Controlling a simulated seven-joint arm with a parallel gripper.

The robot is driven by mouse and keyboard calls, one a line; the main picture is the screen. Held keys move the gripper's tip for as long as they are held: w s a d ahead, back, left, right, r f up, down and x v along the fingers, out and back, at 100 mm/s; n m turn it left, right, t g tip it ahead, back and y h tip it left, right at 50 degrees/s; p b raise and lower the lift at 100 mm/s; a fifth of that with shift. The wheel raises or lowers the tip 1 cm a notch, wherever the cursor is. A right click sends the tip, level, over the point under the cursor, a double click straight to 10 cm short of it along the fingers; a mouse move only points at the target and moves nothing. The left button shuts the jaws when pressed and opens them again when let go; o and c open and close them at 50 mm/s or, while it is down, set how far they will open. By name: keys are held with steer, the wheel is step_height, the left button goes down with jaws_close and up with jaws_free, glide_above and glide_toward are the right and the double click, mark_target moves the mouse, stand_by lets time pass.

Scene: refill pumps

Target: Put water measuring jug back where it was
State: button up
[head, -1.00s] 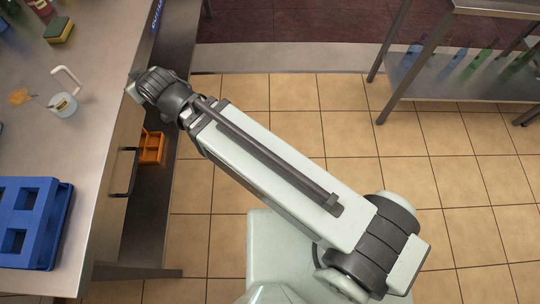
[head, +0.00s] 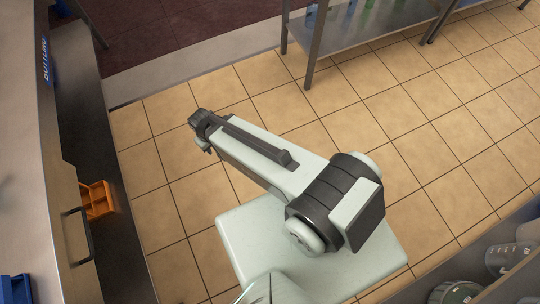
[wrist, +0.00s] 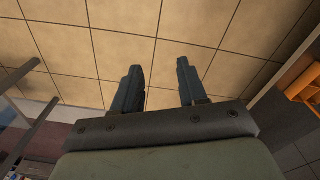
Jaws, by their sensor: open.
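My gripper (wrist: 158,88) shows in the wrist view with its two fingers apart and nothing between them, above the tiled floor. In the head view my arm is drawn in over the floor, and the fingertips are hard to make out there.
A steel counter (head: 20,180) runs along the left, with a blue rack (head: 15,288) at its lower corner. An orange crate (head: 97,200) sits on the shelf below. A steel rack table (head: 370,30) stands at the top. The tiled floor between is clear.

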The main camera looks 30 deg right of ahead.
steer(key=s+d+f+m+g, duration=0.2)
steer(key=s+d+f, duration=0.3)
steer(key=s+d, duration=0.3)
steer(key=s+d+f+m+g, duration=0.2)
steer(key=s+d+f+g, duration=0.3)
steer(key=s, duration=0.9)
steer(key=d+f, duration=0.1)
steer(key=d, duration=0.2)
steer(key=shift+s+f, duration=0.2)
